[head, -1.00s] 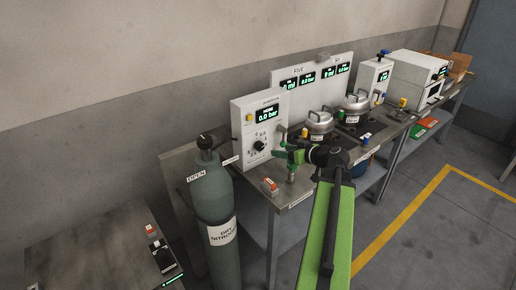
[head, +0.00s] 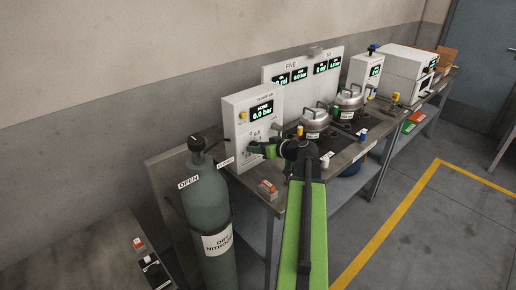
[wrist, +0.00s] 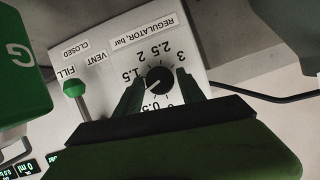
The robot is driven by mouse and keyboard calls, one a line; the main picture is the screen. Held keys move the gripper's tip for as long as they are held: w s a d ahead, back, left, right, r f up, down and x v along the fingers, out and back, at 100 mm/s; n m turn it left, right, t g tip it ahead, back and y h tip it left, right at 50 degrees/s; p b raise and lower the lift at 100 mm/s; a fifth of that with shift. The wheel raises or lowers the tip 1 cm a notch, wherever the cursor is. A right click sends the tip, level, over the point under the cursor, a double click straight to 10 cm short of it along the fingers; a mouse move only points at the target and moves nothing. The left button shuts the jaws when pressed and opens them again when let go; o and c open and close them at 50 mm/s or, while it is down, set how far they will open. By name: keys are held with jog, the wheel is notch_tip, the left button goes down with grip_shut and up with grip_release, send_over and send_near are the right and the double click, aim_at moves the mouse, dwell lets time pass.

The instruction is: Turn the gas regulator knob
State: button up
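The gas regulator knob (wrist: 159,80) is black and round, with a white pointer line, on a white panel (wrist: 112,50) with a printed bar scale. The scale appears upside down in the wrist view. My gripper (wrist: 158,92) is open, with one dark green finger on each side of the knob. I cannot tell whether the fingers touch it. In the head view my green gripper (head: 262,149) is at the front of the white regulator box (head: 237,108), whose display reads 0.0 bar. The knob is hidden there behind my gripper.
A green-handled lever (wrist: 75,89) stands beside the knob near FILL and VENT labels. A gas cylinder (head: 206,205) stands left of the bench. A small orange switch (head: 267,187) and silver pots (head: 314,121) are on the bench.

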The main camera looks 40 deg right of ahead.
grip_shut()
jog(key=shift+s+m+y, duration=0.1)
jog(key=shift+m+y, duration=0.3)
jog(key=shift+m, duration=0.2)
jog(key=shift+o, duration=1.9)
grip_release()
